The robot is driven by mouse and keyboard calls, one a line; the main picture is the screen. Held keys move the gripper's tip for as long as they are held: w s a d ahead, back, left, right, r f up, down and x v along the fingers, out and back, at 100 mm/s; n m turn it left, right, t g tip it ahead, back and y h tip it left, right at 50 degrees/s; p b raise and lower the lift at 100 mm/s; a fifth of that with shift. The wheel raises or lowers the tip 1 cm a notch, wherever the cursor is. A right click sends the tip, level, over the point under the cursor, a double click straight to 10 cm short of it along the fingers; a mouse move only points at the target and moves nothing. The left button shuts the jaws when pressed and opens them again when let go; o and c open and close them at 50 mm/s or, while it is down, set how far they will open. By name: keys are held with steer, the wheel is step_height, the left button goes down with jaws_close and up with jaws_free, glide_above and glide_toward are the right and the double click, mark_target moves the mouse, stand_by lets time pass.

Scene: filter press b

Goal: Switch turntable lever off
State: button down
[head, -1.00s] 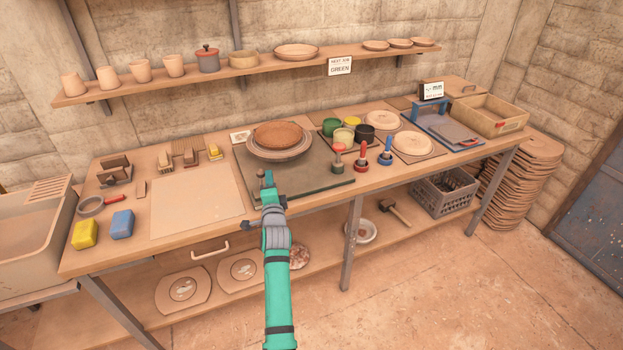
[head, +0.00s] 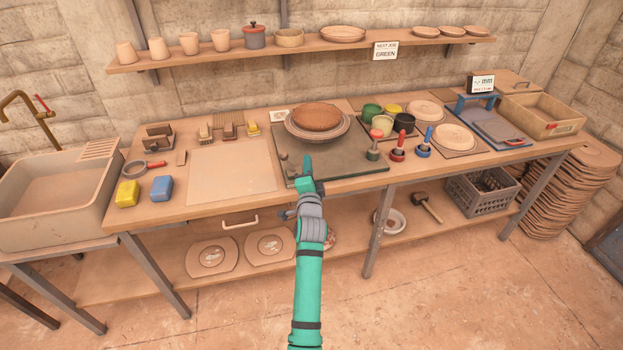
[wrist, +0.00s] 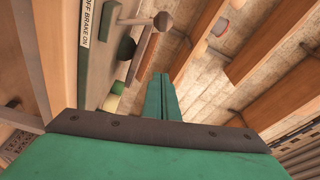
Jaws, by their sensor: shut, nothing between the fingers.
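The turntable (head: 345,127) carries a brown disc and stands on a dark green base (head: 350,177) on the workbench. In the wrist view a lever with a round grey-brown knob (wrist: 162,21) sticks out beside a label strip (wrist: 90,20) reading "OFF BRAKE ON". My gripper (head: 308,160) is at the front edge of the dark base in the head view, and hides part of it. Its fingers (wrist: 160,78) are together and empty. In the wrist view the knob appears just beyond the fingertips; I cannot tell whether they touch.
Red-, blue- and green-based tools (head: 398,150) stand on the right of the base. Jars (head: 372,111) stand behind them. A pale board (head: 232,172) lies on the left. A shelf (head: 210,55) with pots runs above, and a sink (head: 50,205) is at far left.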

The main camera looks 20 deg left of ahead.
steer(key=v, duration=0.6)
steer(key=shift+s+f, duration=0.2)
steer(key=shift+s, duration=0.2)
steer(key=shift+w+d, duration=0.1)
steer(key=s+d+f+n+h, duration=0.2)
steer(key=s+d+f, duration=0.7)
steer(key=s, duration=0.3)
steer(key=s+d+f+n+h, duration=0.2)
steer(key=s+d+f+n, duration=0.1)
steer(key=s+d+f, duration=0.75)
steer(key=s+d+r+n+h, duration=0.1)
steer(key=s+d+r, duration=0.1)
steer(key=s, duration=0.8)
steer(key=s+d+r+n+g+h, duration=0.1)
steer(key=s+d+r+n, duration=0.1)
steer(key=s, duration=0.8)
steer(key=s+d+r+n+h, duration=0.1)
steer(key=s+d+r+n, duration=0.1)
steer(key=s, duration=0.9)
step_height(320, 180, up, 2)
steer(key=shift+d+r+g+h, duration=0.15)
steer(key=shift+d+g+h, duration=0.15)
steer(key=shift+d, duration=0.35)
